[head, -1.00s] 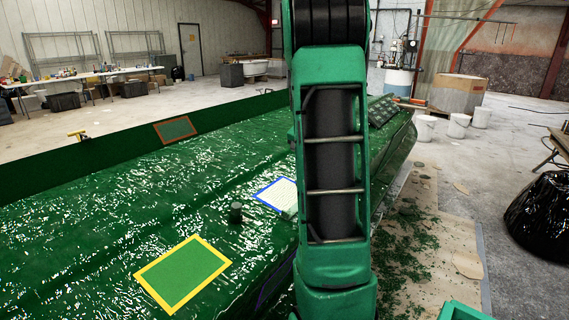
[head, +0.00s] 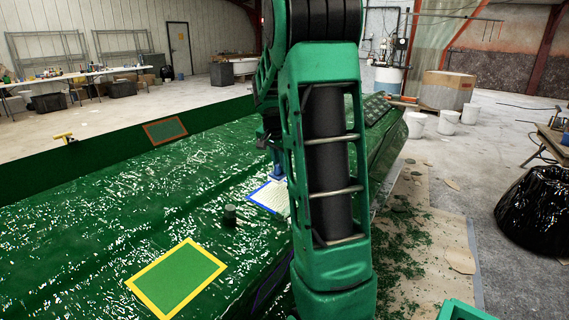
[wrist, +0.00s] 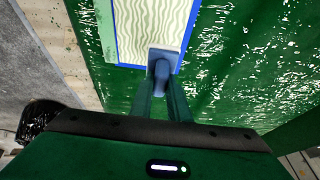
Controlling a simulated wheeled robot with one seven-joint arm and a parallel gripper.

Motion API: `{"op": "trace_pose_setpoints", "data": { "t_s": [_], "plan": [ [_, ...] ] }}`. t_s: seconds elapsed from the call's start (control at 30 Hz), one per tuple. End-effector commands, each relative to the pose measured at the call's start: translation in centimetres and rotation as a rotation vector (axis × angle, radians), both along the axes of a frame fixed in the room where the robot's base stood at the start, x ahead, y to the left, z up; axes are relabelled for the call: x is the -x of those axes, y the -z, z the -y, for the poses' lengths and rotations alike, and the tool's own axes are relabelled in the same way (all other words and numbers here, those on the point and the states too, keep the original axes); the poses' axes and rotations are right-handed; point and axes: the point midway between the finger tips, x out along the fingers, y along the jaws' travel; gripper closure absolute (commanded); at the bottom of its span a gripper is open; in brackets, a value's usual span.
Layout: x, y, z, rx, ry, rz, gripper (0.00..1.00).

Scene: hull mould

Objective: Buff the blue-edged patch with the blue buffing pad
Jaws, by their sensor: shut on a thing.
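The blue-edged patch (wrist: 150,30) is pale with wavy lines and lies on the glossy green hull. In the head view the patch (head: 262,197) is partly hidden behind my arm. My gripper (wrist: 161,88) is shut on the blue buffing pad (wrist: 165,57). The pad is over the patch's near right corner in the wrist view, overlapping the blue edge. In the head view the pad (head: 277,172) shows just left of my arm, at the patch's far side. I cannot tell whether it touches the surface.
A yellow-edged patch (head: 178,280) and an orange-edged patch (head: 165,131) are also on the green mould. A short dark cylinder (head: 230,215) stands left of the blue-edged patch. A black bag (head: 530,215) and white buckets (head: 447,122) stand on the floor at right.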

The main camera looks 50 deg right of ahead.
Motion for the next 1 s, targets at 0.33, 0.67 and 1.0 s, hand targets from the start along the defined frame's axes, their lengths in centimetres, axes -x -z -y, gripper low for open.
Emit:
{"op": "trace_pose_setpoints", "data": {
  "t_s": [0.33, 0.67, 1.0],
  "plan": [
    [0.6, 0.0, -4.5, 0.001, -0.001, 0.001, 1.00],
    [1.2, 0.0, -8.6, 0.000, -0.002, 0.000, 1.00],
    [3.3, 0.2, -11.0, 0.000, 0.003, 0.000, 1.00]
  ]
}}
